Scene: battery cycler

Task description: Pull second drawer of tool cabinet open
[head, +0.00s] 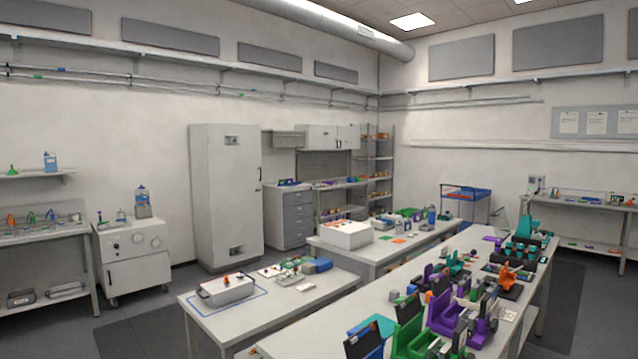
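The tool cabinet (273,222) is a grey cabinet with several stacked drawers, against the back wall just right of a tall light-grey cabinet. Its drawer fronts (298,212) face right and toward me, and all look shut, the second from the top included. The cabinet is far off and small, so its handles are hard to make out. The base of its front is partly hidden by the benches. Neither of my grippers is in view.
A tall cabinet (226,195) stands left of it. A white-topped bench (330,298) with a tray, a middle bench (375,258) with a white box, and a long cluttered bench (320,335) stand in front. Dark floor (185,282) is open at left.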

